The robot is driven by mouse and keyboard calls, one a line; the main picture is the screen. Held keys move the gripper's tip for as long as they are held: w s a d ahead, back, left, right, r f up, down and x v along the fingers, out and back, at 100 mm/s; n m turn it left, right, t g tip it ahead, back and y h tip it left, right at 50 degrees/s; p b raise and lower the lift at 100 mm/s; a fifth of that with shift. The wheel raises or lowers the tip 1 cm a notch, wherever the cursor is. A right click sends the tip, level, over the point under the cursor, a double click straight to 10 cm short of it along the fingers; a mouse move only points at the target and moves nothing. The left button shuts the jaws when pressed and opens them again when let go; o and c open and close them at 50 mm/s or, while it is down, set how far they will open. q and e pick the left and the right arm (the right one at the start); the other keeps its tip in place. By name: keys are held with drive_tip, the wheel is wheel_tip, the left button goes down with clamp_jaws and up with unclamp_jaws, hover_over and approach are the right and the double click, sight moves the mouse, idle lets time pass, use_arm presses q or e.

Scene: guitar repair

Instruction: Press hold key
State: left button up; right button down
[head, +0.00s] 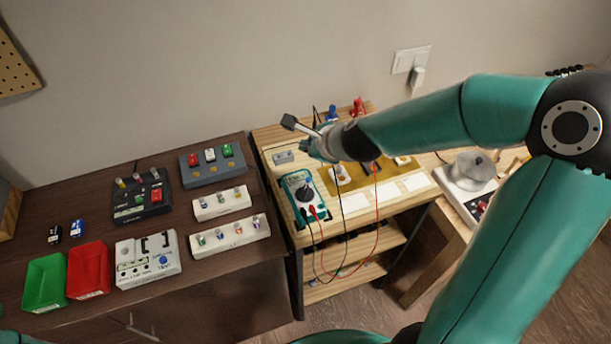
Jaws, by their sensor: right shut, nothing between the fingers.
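A teal-framed multimeter (305,194) lies face up at the left front of the light wooden bench, with a dark round dial in its middle. Its hold key is too small to make out. A red and a black lead run from its lower end. My right gripper (308,144) is shut and empty, above the bench behind the multimeter and apart from it in the picture. Its height over the bench is hard to judge. My left gripper is not in view.
The red lead (378,215) and black lead loop over the bench's front edge. A small grey box (283,157) sits behind the multimeter. The dark table (215,275) at left holds a green tray (46,283), a red tray (90,270) and several switch boxes.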

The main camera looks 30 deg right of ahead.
sight(309, 181)
wheel_tip(309, 181, down, 9)
drive_tip(key=b, duration=0.8)
drive_tip(key=shift+d+b, duration=0.1)
drive_tip(key=shift+b, duration=0.3)
idle(0.9)
drive_tip(key=shift+s+f+b, duration=0.1)
drive_tip(key=shift+f+b, duration=0.2)
drive_tip(key=shift+b, duration=0.05)
drive_tip(key=shift+f+b, duration=0.45)
idle(0.6)
drive_tip(key=shift+r, duration=0.15)
drive_tip(key=shift+r+p, duration=0.75)
drive_tip(key=shift+p, duration=0.1)
